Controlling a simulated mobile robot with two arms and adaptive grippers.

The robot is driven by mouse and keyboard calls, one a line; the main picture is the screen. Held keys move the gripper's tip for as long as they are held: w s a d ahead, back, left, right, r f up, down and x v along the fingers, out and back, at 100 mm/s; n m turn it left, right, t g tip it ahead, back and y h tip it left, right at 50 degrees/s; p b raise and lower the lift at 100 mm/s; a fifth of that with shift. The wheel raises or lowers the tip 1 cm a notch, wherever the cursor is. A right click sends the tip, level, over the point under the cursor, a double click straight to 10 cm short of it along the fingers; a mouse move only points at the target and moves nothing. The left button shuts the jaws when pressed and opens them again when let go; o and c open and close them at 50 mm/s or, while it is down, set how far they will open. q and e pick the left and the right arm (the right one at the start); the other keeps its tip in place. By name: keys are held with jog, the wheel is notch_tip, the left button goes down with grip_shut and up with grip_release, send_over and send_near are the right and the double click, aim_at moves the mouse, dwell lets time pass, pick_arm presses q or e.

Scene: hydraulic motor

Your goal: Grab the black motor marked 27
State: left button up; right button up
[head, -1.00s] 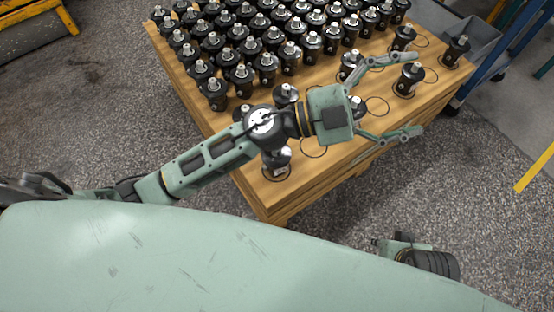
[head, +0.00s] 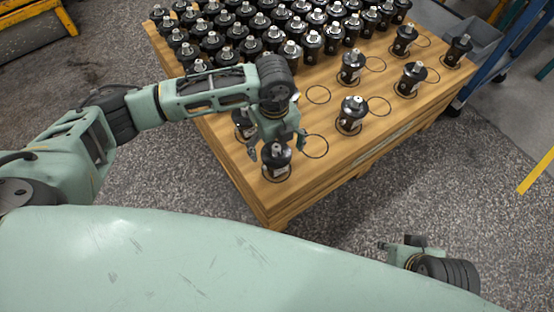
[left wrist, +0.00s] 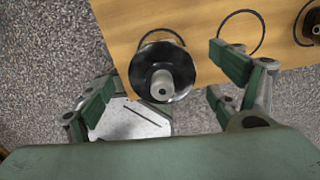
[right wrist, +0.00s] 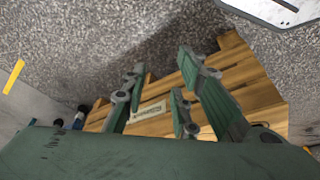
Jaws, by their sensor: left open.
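A black motor (head: 276,160) with a silver shaft stands upright in a ring mark at the near corner of the wooden table (head: 330,185). My left gripper (head: 276,146) points down just above and around its top, fingers open. In the left wrist view the motor (left wrist: 162,72) sits ahead of and between the spread fingers (left wrist: 165,95), and I see no grip on it. No number 27 is legible on any motor. My right gripper (right wrist: 165,95) is open and empty, off the table's near side, with the table edge beyond it in the right wrist view.
Another motor (head: 243,124) stands close behind, partly hidden by my left arm. More single motors (head: 351,114) stand in ring marks to the right, beside empty rings (head: 318,95). Dense rows of motors (head: 290,52) fill the back. A grey bin (head: 470,40) is beyond the far right edge.

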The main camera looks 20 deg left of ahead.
aim_at(275, 156)
pick_arm(q)
jog(key=f, duration=0.3)
jog(key=f+b, duration=0.1)
jog(key=f, duration=0.1)
jog(key=shift+s+d, duration=0.2)
jog(key=shift+s, duration=0.15)
grip_shut()
jog(key=shift+r, duration=0.15)
dwell(0.4)
